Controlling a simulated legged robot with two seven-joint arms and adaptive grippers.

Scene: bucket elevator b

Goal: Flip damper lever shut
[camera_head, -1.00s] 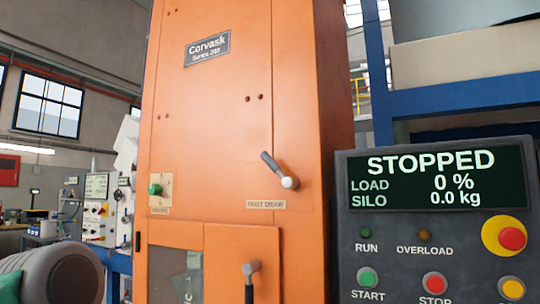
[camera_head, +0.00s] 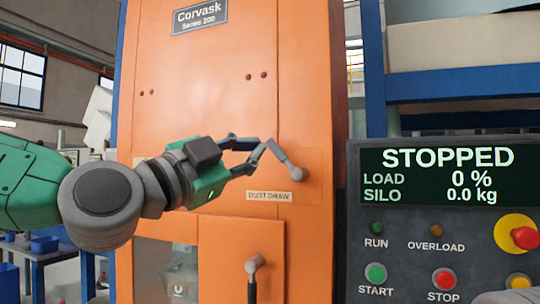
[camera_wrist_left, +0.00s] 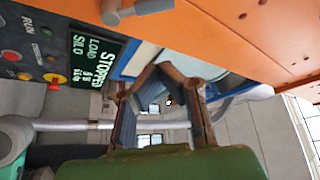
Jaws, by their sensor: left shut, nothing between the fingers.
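The damper lever (camera_head: 284,159) is a grey handle on the orange cabinet, above a "DUST DRAW" label (camera_head: 269,196). It tilts up and to the left from its round pivot. It also shows at the top of the left wrist view (camera_wrist_left: 140,9). My left gripper (camera_head: 266,144) is shut and empty, with its fingertips right at the handle's upper end in the head view. The wrist view shows the fingers (camera_wrist_left: 165,72) apart from the lever, so I cannot tell contact. My right gripper is not in view.
The control panel (camera_head: 350,230) stands to the right and reads STOPPED, load 0 %, silo 0.0 kg. A second dark handle (camera_head: 253,275) sits on the lower cabinet door (camera_head: 225,250). A blue frame (camera_head: 374,70) stands behind the panel.

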